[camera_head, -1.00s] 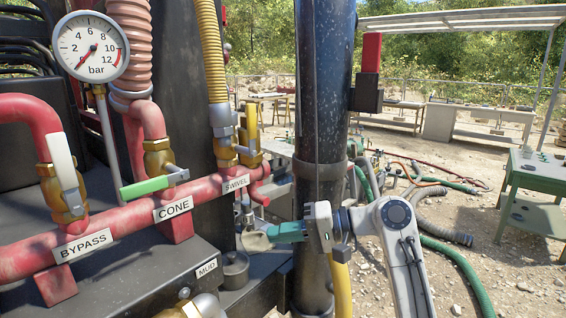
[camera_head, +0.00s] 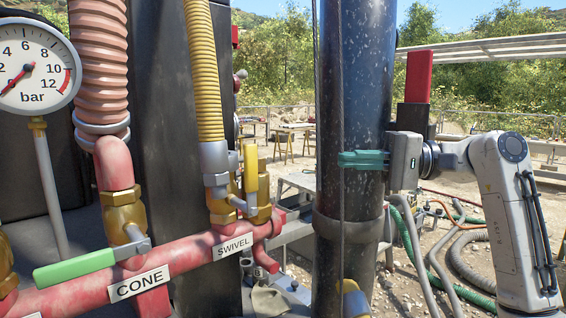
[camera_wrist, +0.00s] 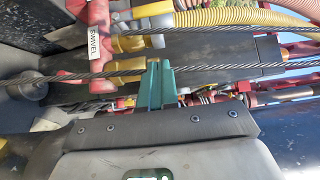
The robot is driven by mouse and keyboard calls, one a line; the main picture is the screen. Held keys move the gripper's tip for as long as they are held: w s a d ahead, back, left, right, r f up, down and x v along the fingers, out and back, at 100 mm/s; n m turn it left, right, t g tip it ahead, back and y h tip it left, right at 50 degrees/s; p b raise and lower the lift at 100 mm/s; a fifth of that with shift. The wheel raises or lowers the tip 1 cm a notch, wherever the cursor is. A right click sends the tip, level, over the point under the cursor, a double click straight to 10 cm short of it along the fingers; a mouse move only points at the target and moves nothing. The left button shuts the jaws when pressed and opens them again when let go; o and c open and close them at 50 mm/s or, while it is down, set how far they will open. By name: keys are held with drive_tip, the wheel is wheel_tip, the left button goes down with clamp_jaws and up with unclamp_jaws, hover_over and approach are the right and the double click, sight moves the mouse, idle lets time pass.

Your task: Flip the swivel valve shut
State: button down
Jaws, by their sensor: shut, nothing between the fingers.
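The swivel valve (camera_head: 225,205) is a brass valve on the red pipe, above the SWIVEL label (camera_head: 232,246). A yellow handle (camera_head: 251,168) stands upright at it. The label also shows in the wrist view (camera_wrist: 94,38). My gripper (camera_head: 342,159), with teal fingers, is shut and empty. In the head view it lies across the black column, right of the yellow handle and at about its height, with a visible gap. In the wrist view the teal fingers (camera_wrist: 154,64) point toward the valve's brass parts; contact cannot be told.
The thick black column (camera_head: 352,70) stands right of the valve, with a thin cable (camera_head: 316,90) along it. The cone valve's green handle (camera_head: 74,269) lies sideways at left. A ribbed yellow hose (camera_head: 203,75) rises above the swivel valve. Open ground lies behind.

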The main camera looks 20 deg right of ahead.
drive_tip(key=shift+a, duration=0.1)
drive_tip(key=p, duration=0.3)
approach(255, 163)
drive_tip(key=w+a, duration=0.3)
drive_tip(key=w, duration=0.2)
drive_tip(key=shift+s+a+f, duration=0.15)
drive_tip(key=shift+s+a, duration=0.05)
drive_tip(key=shift+a, duration=0.25)
drive_tip(key=shift+s+a+f, duration=0.1)
drive_tip(key=shift+s+a, duration=0.05)
drive_tip(key=shift+a, duration=0.35)
drive_tip(key=shift+r, duration=0.1)
drive_tip(key=shift+a+r+n, duration=0.1)
drive_tip(key=shift+a+n, duration=0.15)
drive_tip(key=shift+n, duration=0.05)
